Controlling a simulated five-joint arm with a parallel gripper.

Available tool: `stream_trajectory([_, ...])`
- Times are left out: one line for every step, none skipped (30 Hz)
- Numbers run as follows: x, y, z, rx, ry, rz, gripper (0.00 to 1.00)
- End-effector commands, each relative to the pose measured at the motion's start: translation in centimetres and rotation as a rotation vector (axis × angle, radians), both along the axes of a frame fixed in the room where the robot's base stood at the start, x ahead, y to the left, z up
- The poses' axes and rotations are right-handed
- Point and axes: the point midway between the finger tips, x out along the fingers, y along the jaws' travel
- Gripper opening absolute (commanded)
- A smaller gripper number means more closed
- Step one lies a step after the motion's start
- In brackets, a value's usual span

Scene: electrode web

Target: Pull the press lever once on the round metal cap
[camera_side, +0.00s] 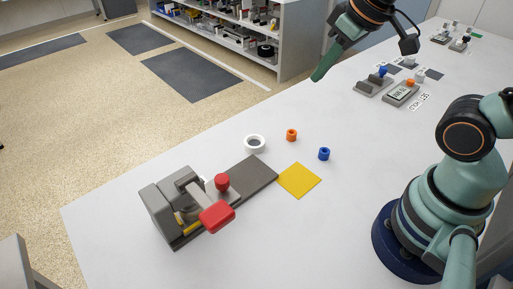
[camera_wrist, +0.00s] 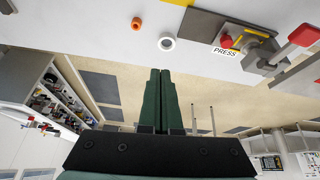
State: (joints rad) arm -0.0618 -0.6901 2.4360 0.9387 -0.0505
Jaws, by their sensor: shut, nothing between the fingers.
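The press (camera_side: 165,215) is a grey machine on a dark grey base plate at the lower left of the side view. Its lever ends in a red handle (camera_side: 217,216), which also shows at the right of the wrist view (camera_wrist: 304,35). A red knob (camera_side: 222,181) stands beside the lever. I cannot make out the round metal cap; the press frame may hide it. My gripper (camera_side: 317,77) is high at the top of the side view, far from the press. Its green fingers (camera_wrist: 160,72) are shut and empty in the wrist view.
Small devices (camera_side: 401,93) stand farther back. The white table between is mostly clear.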

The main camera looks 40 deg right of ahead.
Motion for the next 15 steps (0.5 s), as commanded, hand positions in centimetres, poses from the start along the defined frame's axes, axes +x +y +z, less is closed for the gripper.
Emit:
stream_trajectory([0.4,1.3,0.4,-0.013,0.021,0.067,0.0])
stream_trajectory([0.6,2.1,0.6,-0.023,0.034,0.111,0.0])
stream_trajectory([0.8,3.3,1.0,-0.038,0.055,0.178,0.0])
stream_trajectory([1.0,4.3,1.2,-0.052,0.07,0.233,0.0])
stream_trajectory([1.1,5.4,1.5,-0.065,0.086,0.29,0.0])
stream_trajectory([1.3,6.8,1.8,-0.083,0.108,0.366,0.0])
stream_trajectory([1.4,7.9,2.0,-0.096,0.123,0.422,0.0])
stream_trajectory([1.4,9.0,2.2,-0.11,0.138,0.48,0.0])
stream_trajectory([1.4,10.6,2.5,-0.129,0.158,0.557,0.0])
stream_trajectory([1.4,11.7,2.6,-0.143,0.172,0.614,0.0])
stream_trajectory([1.3,12.9,2.8,-0.157,0.185,0.671,0.0])
stream_trajectory([1.1,14.4,3.0,-0.176,0.203,0.747,0.0])
stream_trajectory([1.0,15.5,3.1,-0.19,0.218,0.805,0.0])
stream_trajectory([0.8,16.7,3.2,-0.205,0.231,0.861,0.0])
stream_trajectory([0.4,18.2,3.2,-0.224,0.247,0.935,0.0])
